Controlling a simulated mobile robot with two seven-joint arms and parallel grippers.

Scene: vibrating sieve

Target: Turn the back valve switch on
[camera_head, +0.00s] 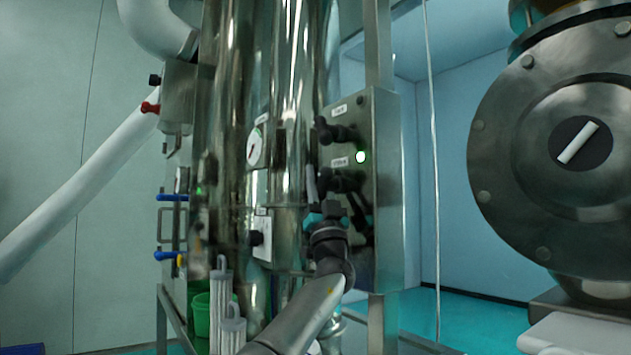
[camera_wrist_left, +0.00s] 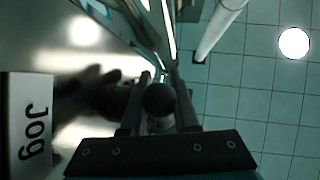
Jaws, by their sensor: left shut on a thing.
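A steel control box (camera_head: 384,215) stands right of centre in the head view. My left gripper (camera_head: 322,190) is at the box face, below the lamp. In the left wrist view the fingers of my left gripper (camera_wrist_left: 160,88) are on either side of a round black switch knob (camera_wrist_left: 160,100) and shut on it. A label "Jog" (camera_wrist_left: 36,130) is beside it. I cannot tell from the labels which switch is the back valve switch. My right gripper is not in view.
Shiny steel columns (camera_head: 300,80) with a round gauge (camera_head: 255,147) stand left of the box. Blue-handled valves (camera_head: 172,198) are further left. A large round steel flange (camera_head: 540,190) is at the right. Floor between box and flange looks clear.

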